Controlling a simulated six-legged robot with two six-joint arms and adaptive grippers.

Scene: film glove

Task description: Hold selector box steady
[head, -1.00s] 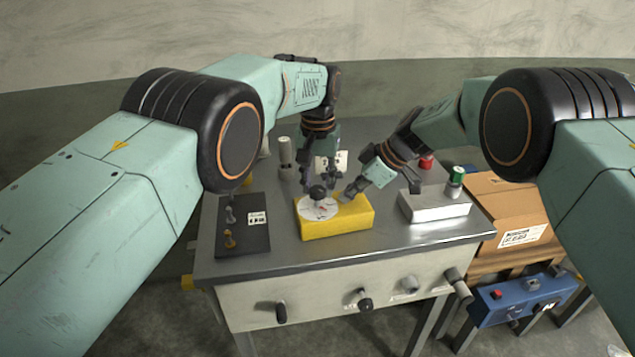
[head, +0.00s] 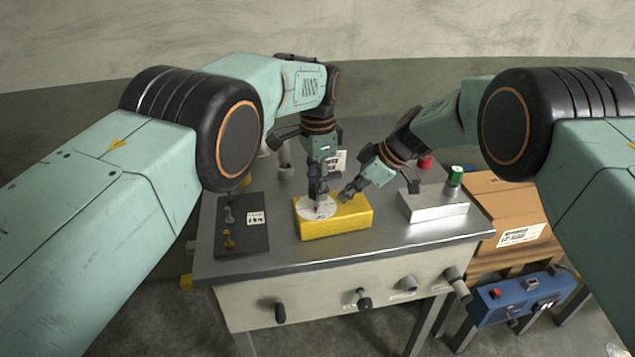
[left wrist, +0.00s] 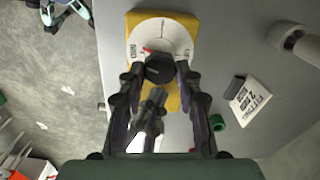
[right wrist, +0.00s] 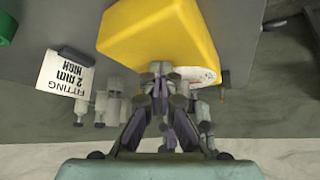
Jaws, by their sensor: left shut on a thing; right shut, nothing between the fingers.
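The yellow selector box (head: 338,223) sits on the grey bench. A white dial disc (head: 309,210) with a red mark is on its top. The black knob (left wrist: 158,70) stands at the dial's middle. My left gripper (head: 318,193) points down over the dial and is shut on the knob, which its fingers mostly hide in the head view. My right gripper (head: 347,194) is shut and empty, low at the box's far right part. In the right wrist view its closed fingertips (right wrist: 160,72) are at the yellow wall; I cannot tell whether they touch.
A dark plate (head: 242,230) with small levers lies left of the box. A printed card (right wrist: 65,75) stands behind. Knobs line the bench front. Cardboard and a blue box (head: 520,300) are right, beyond the bench.

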